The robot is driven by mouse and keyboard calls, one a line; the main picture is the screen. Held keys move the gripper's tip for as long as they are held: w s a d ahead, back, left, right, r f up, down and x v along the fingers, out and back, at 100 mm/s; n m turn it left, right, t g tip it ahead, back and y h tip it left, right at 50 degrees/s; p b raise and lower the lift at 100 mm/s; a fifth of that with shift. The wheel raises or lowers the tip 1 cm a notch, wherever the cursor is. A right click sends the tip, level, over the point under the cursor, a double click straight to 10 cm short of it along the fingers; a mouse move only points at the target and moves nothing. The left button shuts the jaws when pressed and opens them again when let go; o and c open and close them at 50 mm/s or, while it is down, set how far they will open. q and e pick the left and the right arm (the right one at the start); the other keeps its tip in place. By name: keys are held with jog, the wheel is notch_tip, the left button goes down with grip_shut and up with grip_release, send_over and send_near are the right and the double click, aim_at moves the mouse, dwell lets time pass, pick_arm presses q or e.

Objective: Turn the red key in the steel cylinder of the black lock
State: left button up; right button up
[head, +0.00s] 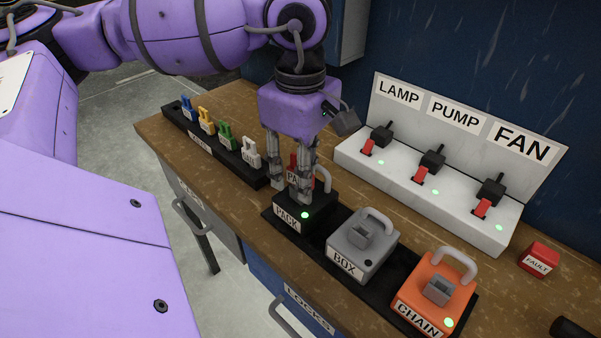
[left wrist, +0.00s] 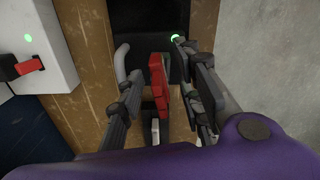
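The black lock (head: 289,219), labelled PACK, stands in the left place of a black tray, with its green light lit. My left gripper (head: 288,192) points down over it. The red key (head: 294,160) stands upright at the lock, partly hidden by the fingers in the head view. In the left wrist view the red key (left wrist: 158,85) is between the two fingers, with visible gaps, so the gripper is open around it. The grey shackle (left wrist: 121,63) is beside one finger. The steel cylinder is hidden. My right gripper is not in view.
A grey BOX lock (head: 350,258) and an orange CHAIN lock (head: 424,300) stand to the right. A black rack (head: 183,116) holds blue, yellow, green and white keys. A LAMP/PUMP/FAN switch panel (head: 405,190) stands behind. A red FAULT block (head: 539,260) is at the right.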

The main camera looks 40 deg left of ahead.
pick_arm(q)
jog(key=shift+r+p, duration=0.7)
jog(key=shift+r, duration=0.5)
jog(key=shift+r+p, duration=0.8)
jog(key=shift+r, duration=0.5)
jog(key=shift+r+p, duration=1.15)
jog(key=shift+r, duration=0.9)
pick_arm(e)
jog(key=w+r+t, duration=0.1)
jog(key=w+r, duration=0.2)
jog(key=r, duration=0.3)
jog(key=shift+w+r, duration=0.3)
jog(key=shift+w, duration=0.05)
pick_arm(q)
notch_tip(320, 180, up, 12)
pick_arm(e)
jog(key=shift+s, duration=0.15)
